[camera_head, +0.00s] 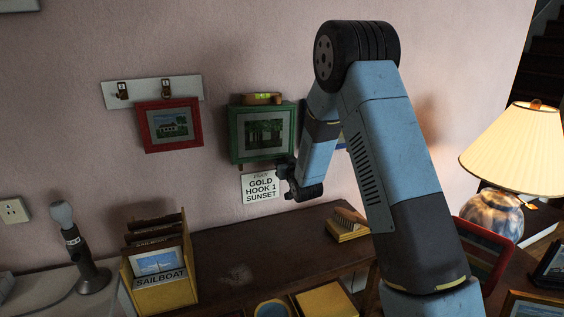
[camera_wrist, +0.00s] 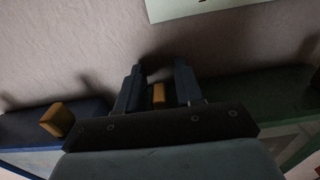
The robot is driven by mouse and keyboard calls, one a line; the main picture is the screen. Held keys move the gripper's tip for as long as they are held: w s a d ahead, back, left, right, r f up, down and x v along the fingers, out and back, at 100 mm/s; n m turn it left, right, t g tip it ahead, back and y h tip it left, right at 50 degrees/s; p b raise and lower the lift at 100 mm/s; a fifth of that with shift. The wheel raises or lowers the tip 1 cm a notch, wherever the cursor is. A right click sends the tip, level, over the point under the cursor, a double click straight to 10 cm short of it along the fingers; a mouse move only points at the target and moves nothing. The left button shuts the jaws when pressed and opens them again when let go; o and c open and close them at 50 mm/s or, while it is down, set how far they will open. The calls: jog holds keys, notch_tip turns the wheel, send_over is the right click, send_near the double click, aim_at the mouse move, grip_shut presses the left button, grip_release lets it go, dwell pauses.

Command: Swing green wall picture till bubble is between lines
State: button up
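The green-framed picture (camera_head: 235,137) hangs on the wall, left of my arm, with a dark tree scene inside. A small level with a yellow-green vial (camera_head: 263,98) sits at its top edge; its bubble and lines are too small to read. My gripper (camera_head: 284,176) is at the picture's lower right corner. In the wrist view my gripper (camera_wrist: 158,88) has its fingers apart around a small yellow-brown tab (camera_wrist: 158,95), with slim gaps seeming to show on both sides. The green frame (camera_wrist: 265,105) shows at right there; its link to the tab is hidden behind my gripper.
A blue frame (camera_wrist: 40,128) with a similar tab (camera_wrist: 57,120) is close beside my gripper. A white sign (camera_head: 261,189) is below the green picture. A red-framed picture (camera_head: 151,138) hangs to its left. A sideboard (camera_head: 240,255) below holds a yellow rack (camera_head: 165,293); a lamp (camera_head: 515,150) stands right.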

grip_shut()
jog(key=shift+d, duration=0.1)
dwell(0.3)
jog(key=shift+w+d+r, duration=0.1)
jog(key=shift+d, duration=0.05)
jog(key=shift+o, duration=0.6)
grip_release()
jog(key=v, duration=1.3)
jog(key=shift+s, duration=0.4)
jog(key=shift+d, duration=0.1)
